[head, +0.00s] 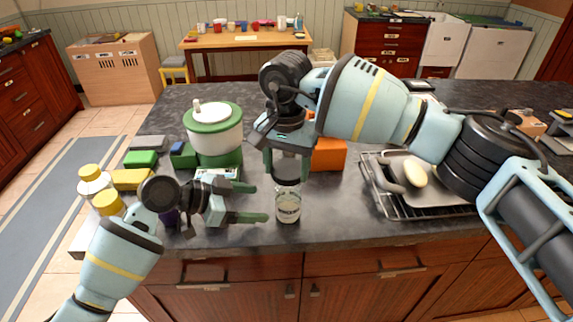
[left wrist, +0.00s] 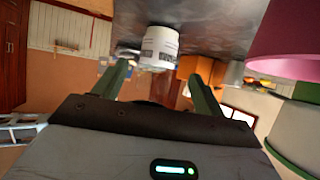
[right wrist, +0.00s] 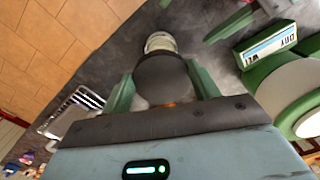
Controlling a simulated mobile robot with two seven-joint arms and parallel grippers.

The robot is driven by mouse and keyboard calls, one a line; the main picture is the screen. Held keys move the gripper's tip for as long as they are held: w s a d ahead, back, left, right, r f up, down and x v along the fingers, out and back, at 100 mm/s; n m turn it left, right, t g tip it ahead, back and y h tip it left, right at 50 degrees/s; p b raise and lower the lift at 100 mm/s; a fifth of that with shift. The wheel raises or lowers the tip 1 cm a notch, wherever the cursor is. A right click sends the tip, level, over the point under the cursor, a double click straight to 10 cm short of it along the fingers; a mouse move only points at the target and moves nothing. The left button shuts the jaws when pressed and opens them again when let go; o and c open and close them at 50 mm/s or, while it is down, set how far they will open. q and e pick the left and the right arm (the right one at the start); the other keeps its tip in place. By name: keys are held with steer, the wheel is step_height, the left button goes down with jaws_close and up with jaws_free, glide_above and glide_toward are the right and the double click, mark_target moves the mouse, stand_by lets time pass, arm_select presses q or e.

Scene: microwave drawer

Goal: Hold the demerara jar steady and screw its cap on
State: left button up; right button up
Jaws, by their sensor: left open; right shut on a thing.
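The demerara jar (head: 288,207), clear with a pale label, stands upright near the counter's front edge. It also shows in the left wrist view (left wrist: 159,45) and, partly hidden by the cap, in the right wrist view (right wrist: 160,42). My right gripper (head: 287,165) points down from above and is shut on the dark round cap (right wrist: 163,78). My left gripper (head: 258,203) is open and level, left of the jar. Its fingers point at the jar, which is just beyond the tips.
A green-and-white canister (head: 214,135) stands behind my left gripper. An orange box (head: 328,154) is behind the jar. A wire rack with a tray (head: 430,202) lies to the right. Yellow-capped bottles (head: 95,182) stand at the left edge.

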mark_target(277, 205)
arm_select(q)
steer(key=shift+x, duration=4.5)
steer(key=c, duration=0.7)
steer(key=shift+o, duration=0.2)
